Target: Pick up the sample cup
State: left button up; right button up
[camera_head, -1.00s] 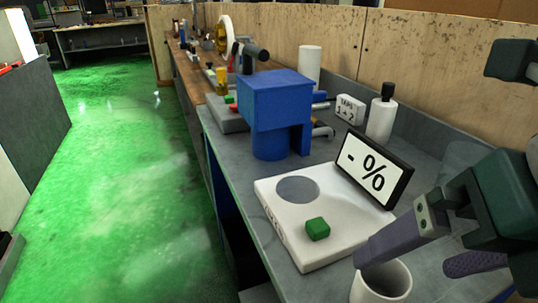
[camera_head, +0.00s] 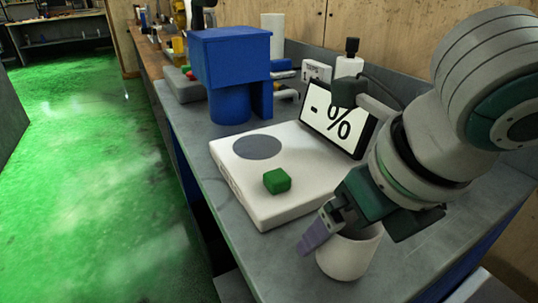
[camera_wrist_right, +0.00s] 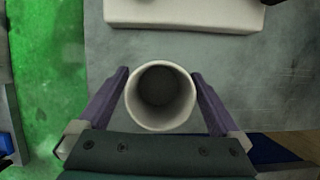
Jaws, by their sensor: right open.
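The sample cup (camera_head: 347,256) is a white, open-topped cup standing upright on the grey bench near its front right. In the right wrist view the cup (camera_wrist_right: 160,127) is seen from above and its inside looks empty. My right gripper (camera_wrist_right: 161,78) is open, with one purple finger on each side of the cup and small gaps between. In the head view one finger of the right gripper (camera_head: 318,235) shows at the cup's left, and the hand hides part of the rim. My left gripper is not in view.
A white device (camera_head: 262,209) with a green button (camera_head: 277,181) and a "- %" screen (camera_head: 336,119) sits just behind the cup. A blue machine (camera_head: 232,62) stands further back left. The bench's front edge is close by.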

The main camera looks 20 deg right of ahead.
jog(key=shift+w+f, duration=0.15)
jog(key=shift+f, duration=0.25)
jog(key=shift+c, duration=0.2)
jog(key=c, duration=1.3)
jog(key=shift+r, duration=0.1)
